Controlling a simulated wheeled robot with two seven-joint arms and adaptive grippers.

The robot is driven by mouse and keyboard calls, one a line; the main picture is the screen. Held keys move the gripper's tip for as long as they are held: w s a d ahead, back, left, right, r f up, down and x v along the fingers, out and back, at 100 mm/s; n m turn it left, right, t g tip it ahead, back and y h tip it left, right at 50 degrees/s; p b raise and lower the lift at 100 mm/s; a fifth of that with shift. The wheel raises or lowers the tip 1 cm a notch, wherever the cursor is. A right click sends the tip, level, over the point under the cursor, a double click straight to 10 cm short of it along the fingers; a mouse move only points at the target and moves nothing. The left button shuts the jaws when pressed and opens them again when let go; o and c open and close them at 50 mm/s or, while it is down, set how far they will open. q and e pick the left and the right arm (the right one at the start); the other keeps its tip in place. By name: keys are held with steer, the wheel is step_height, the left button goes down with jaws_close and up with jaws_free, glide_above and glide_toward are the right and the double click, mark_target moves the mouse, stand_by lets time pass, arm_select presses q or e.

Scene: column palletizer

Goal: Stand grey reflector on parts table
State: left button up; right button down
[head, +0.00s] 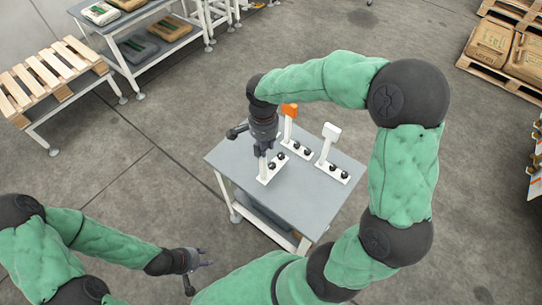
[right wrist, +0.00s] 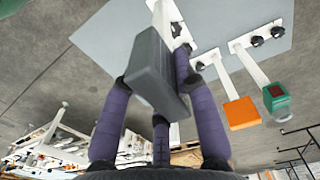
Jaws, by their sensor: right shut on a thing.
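The grey reflector (right wrist: 158,72) is a grey box-shaped head on a white post, with a white base (head: 271,171) carrying black knobs. In the head view it looks upright, its base on or just above the grey-topped parts table (head: 312,208); I cannot tell whether it touches. My right gripper (head: 263,140) points down over it, and the right wrist view shows its fingers (right wrist: 160,95) shut around the grey head. In the head view the gripper hides that head. My left gripper (head: 200,263) is open and empty at lower left, apart from the table.
The table's front is clear. A slatted pallet stand (head: 48,80) and a shelf with sacks (head: 150,40) are at upper left. Open floor surrounds the table.

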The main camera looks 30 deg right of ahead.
step_height(320, 180, down, 7)
steer(key=shift+r+b, duration=0.2)
steer(key=shift+b, duration=0.25)
steer(key=shift+w, duration=0.1)
steer(key=c, duration=1)
jaws_free()
steer(key=shift+f, duration=0.15)
steer(key=shift+o, duration=0.2)
step_height(320, 180, up, 12)
steer(key=shift+r+p, duration=0.15)
steer(key=shift+p, duration=0.75)
